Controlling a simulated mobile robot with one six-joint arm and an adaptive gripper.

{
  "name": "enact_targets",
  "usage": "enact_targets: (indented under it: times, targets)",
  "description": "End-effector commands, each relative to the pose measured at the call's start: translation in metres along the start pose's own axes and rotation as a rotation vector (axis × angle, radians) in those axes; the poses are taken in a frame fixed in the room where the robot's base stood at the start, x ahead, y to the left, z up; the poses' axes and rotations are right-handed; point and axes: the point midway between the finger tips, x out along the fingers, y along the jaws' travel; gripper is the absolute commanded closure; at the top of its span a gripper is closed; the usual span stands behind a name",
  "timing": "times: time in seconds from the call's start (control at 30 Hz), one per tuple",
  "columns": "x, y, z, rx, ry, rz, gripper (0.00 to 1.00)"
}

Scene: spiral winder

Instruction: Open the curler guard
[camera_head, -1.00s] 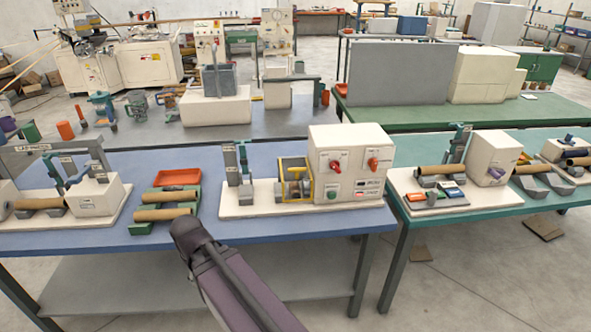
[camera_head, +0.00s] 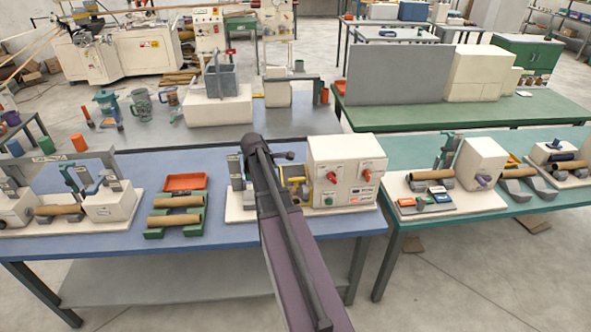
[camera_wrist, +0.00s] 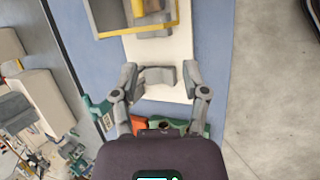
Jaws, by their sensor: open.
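The curler is a cream machine box (camera_head: 346,165) with red knobs on a white base board on the blue table. Its guard, a yellow frame (camera_wrist: 135,35), shows at the top of the wrist view. My gripper (camera_wrist: 160,76) is open and empty over the board, short of the guard. A grey block (camera_wrist: 157,76) on the board appears between its fingers; I cannot tell the height between them. In the head view my arm hides the gripper.
A green holder with cardboard tubes (camera_head: 174,222) and an orange tray (camera_head: 186,182) lie left of the curler. Grey uprights (camera_head: 236,172) stand at the board's left end. A teal table (camera_head: 500,212) with other machines is to the right.

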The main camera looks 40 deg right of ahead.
Motion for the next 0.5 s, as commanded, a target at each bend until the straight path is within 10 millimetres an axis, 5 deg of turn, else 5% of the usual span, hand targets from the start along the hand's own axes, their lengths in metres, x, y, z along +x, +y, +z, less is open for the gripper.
enact_targets:
  times: [0.13, 0.5]
  targets:
    - [0.0, 0.028, 0.024, -0.067, -0.032, 0.02, 0.42]
    - [0.002, 0.032, 0.03, -0.091, -0.043, 0.026, 0.42]
